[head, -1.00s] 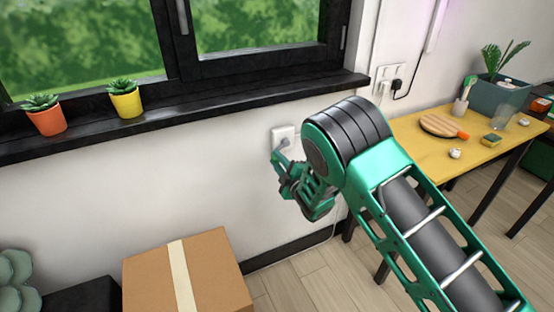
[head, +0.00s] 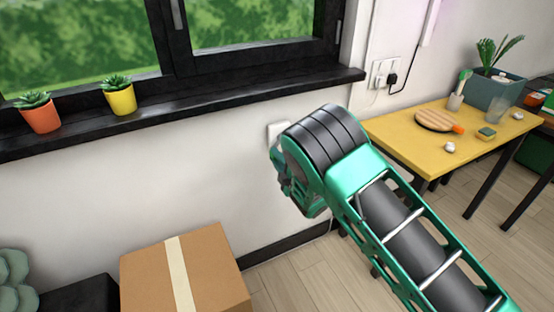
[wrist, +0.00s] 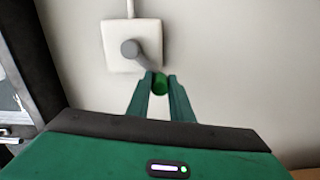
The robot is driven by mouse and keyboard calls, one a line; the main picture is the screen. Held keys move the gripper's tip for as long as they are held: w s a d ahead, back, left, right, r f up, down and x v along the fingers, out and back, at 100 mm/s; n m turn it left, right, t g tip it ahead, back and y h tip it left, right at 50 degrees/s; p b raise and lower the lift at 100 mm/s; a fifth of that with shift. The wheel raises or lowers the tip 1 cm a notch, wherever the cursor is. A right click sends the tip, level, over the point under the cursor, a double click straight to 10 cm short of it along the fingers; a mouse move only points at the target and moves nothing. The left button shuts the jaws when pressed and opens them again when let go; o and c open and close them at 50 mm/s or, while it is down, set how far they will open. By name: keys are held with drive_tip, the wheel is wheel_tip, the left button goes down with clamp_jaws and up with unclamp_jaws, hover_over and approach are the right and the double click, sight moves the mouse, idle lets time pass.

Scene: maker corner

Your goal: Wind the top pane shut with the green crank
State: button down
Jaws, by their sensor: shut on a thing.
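The crank's white wall plate (wrist: 118,46) carries a grey round hub (wrist: 130,48) and a short grey arm that runs down and right to a green knob (wrist: 160,84). My gripper (wrist: 161,80) is shut on this knob, one fingertip on each side. In the head view, the wall plate (head: 275,130) shows below the sill, partly covered by my arm, and the fingers and knob are hidden. Window panes in black frames (head: 186,40) fill the upper left. The top pane cannot be made out in these frames.
A black sill (head: 200,106) holds two potted succulents, one in an orange pot (head: 41,116) and one in a yellow pot (head: 121,101). A cardboard box (head: 215,265) stands below. A yellow table (head: 400,135) with small items is at right.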

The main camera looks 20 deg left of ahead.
drive_tip(key=c, duration=1.6)
unclamp_jaws()
drive_tip(key=shift+f, duration=0.25)
drive_tip(key=shift+o, duration=0.2)
drive_tip(key=shift+r, duration=0.1)
drive_tip(key=shift+d, duration=0.1)
drive_tip(key=v, duration=1)
drive_tip(key=shift+s+d, duration=0.2)
drive_tip(key=shift+d, duration=0.05)
